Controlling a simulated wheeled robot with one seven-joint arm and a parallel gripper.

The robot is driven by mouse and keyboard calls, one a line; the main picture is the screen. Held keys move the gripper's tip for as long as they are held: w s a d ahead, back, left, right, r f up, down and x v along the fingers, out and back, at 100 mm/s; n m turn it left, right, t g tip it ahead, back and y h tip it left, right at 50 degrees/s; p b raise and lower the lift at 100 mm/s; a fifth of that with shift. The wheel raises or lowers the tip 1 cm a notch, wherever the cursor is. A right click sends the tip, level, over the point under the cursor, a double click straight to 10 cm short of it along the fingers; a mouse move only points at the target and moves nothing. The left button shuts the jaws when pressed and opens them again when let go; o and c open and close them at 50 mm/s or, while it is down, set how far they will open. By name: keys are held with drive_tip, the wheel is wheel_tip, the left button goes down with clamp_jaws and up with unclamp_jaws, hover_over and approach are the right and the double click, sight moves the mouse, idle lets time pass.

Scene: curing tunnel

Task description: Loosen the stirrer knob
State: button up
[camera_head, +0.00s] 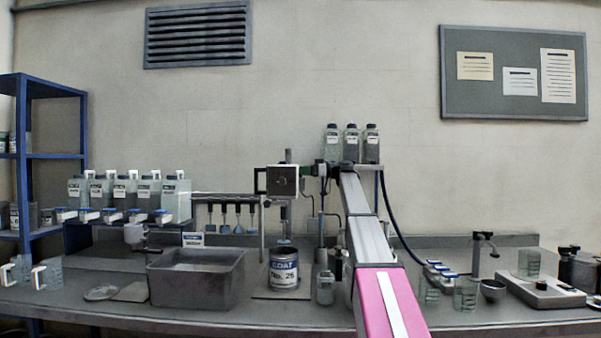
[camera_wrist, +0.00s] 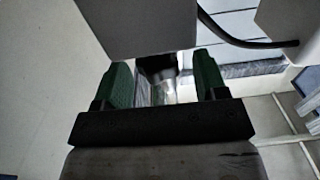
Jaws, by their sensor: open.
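The stirrer's boxy head (camera_head: 283,180) stands on a rod above a can labelled COAT No. 26 (camera_head: 284,268). My gripper (camera_head: 318,169) is just right of this head, at the far end of my arm. In the wrist view my gripper (camera_wrist: 163,75) has its two green fingers spread apart. A dark round part with a shiny metal piece (camera_wrist: 160,72) shows in the gap between them. It may be the stirrer knob, but I cannot tell for sure. I cannot make out contact with either finger. In the head view I cannot make out the knob clearly.
A grey basin (camera_head: 197,278) stands left of the can, with hanging brushes (camera_head: 238,218) behind. Bottles (camera_head: 352,145) stand on a shelf behind my arm. A small jar (camera_head: 325,288) sits between can and arm. A hose (camera_head: 395,225) hangs at right.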

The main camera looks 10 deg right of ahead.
drive_tip(key=s+d, duration=0.1)
drive_tip(key=d, duration=0.8)
drive_tip(key=shift+s, duration=0.3)
drive_tip(key=shift+d, duration=0.1)
